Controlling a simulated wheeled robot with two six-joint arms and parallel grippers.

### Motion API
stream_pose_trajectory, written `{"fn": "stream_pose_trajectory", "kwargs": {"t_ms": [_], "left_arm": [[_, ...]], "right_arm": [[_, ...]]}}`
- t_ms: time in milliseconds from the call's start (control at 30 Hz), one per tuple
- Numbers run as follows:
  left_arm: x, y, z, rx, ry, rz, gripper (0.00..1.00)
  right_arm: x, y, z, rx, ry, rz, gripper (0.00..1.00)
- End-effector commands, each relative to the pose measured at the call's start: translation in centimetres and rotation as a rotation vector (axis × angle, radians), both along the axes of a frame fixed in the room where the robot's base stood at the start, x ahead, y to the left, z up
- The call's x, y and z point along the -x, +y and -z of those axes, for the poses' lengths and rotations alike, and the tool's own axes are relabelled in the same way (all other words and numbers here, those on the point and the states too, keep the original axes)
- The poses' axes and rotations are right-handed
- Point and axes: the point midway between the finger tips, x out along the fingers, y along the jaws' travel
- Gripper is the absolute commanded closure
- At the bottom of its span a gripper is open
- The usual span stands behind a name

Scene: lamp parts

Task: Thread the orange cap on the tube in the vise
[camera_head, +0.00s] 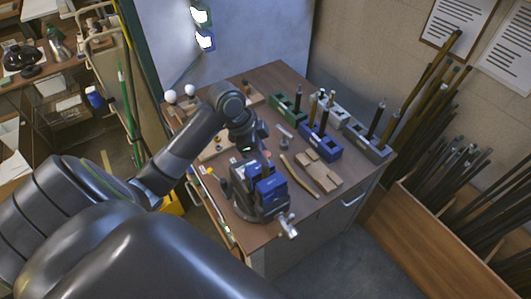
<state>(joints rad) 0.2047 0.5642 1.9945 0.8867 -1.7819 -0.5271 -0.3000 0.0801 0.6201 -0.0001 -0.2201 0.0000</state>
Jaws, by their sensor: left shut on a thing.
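The vise (262,203), dark with blue jaws, stands on the near part of the wooden workbench. My left gripper (246,150) points down just behind the vise's jaws. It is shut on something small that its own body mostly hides. I cannot make out the orange cap or the tube clearly, nor whether they touch. My right gripper is not in view.
Green (288,106), blue (320,143) and grey (367,142) holders with upright rods stand on the workbench (270,77). A wooden block (318,173) lies right of the vise. White bulbs (171,96) sit at the far left. A crate of dark rods (440,235) stands at right.

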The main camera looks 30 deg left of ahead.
Motion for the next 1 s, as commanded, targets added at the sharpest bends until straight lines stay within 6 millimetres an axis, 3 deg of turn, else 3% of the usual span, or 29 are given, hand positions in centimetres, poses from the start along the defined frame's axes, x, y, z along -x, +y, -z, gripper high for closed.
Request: {"fn": "stream_pose_trajectory", "kwargs": {"t_ms": [500, 1000], "left_arm": [[-0.5, 0.2, 0.3, 0.001, 0.004, 0.538, 1.00], [-0.6, 0.2, 0.4, 0.002, 0.005, 0.624, 1.00]], "right_arm": [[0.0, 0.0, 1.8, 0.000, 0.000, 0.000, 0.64], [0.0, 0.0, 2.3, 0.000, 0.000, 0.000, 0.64]]}}
